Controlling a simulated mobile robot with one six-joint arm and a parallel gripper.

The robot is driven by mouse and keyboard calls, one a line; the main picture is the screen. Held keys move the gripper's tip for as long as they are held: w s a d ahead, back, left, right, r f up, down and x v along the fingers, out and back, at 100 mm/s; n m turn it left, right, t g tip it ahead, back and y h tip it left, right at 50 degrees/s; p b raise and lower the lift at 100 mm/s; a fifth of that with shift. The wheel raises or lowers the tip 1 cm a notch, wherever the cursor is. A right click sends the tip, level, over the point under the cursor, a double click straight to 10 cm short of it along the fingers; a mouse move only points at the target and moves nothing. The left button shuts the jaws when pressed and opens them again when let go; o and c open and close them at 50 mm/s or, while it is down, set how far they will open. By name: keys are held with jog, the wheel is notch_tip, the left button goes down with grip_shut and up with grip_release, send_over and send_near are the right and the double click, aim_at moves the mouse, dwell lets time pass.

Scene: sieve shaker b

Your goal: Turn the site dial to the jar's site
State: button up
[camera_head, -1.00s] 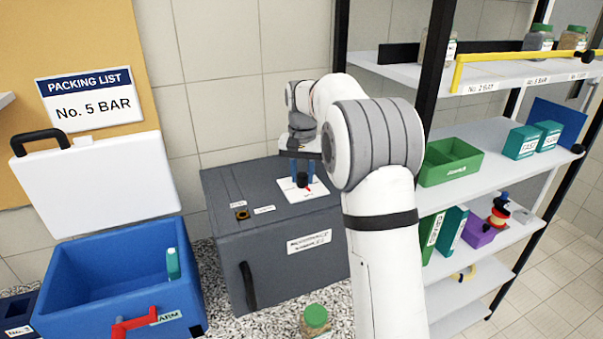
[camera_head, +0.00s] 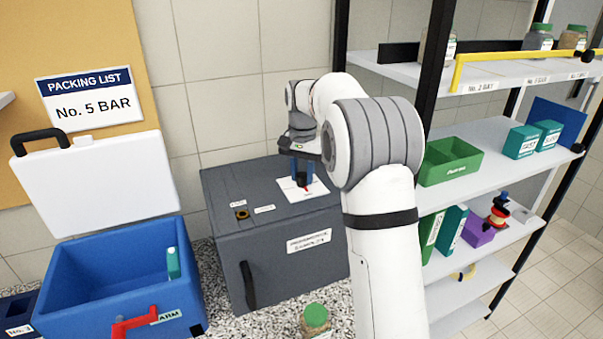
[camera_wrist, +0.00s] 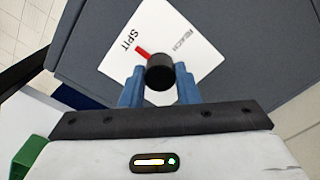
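The site dial, a black knob (camera_wrist: 160,72) with a red pointer, sits on a white card (camera_wrist: 185,30) on top of the grey cabinet (camera_head: 265,240). In the wrist view the pointer slants up-left toward the word SPIT. A second word, which looks like REACH, is printed to its right. My gripper (camera_wrist: 160,80) has its blue fingers on both sides of the knob, seemingly touching it. The dial also shows in the head view (camera_head: 302,180), partly covered by the fingers. A jar with a green lid (camera_head: 315,318) stands in front of the cabinet; its site is not readable.
An open blue box (camera_head: 75,255) with a red latch is left of the cabinet. A sign (camera_head: 90,100) reads "PACKING LIST, No. 5 BAR". A shelf (camera_head: 490,140) at right holds jars, a green tray (camera_head: 450,162) and boxes.

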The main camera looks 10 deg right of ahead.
aim_at(302, 174)
jog(key=o, duration=0.4)
jog(key=shift+o, duration=0.2)
notch_tip(302, 174, up, 8)
jog(key=shift+f+b, duration=0.1)
jog(key=shift+b, duration=0.55)
jog(key=s+f+n+t+b, duration=0.1)
jog(key=s+f+n+b, duration=0.1)
jog(key=s, duration=0.8)
jog(key=s+f+n+t+b, duration=0.1)
jog(key=s+f+n+b, duration=0.1)
jog(key=s, duration=0.7)
jog(key=s+f+n+b, duration=0.1)
jog(key=s+f, duration=0.5)
jog(key=s, duration=0.2)
jog(key=s+f+n+t+b, duration=0.1)
jog(key=s+f+n, duration=0.1)
jog(key=s+f, duration=0.3)
jog(key=s, duration=0.3)
jog(key=shift+s+a+f+b, duration=0.15)
jog(key=shift+f+b, duration=0.25)
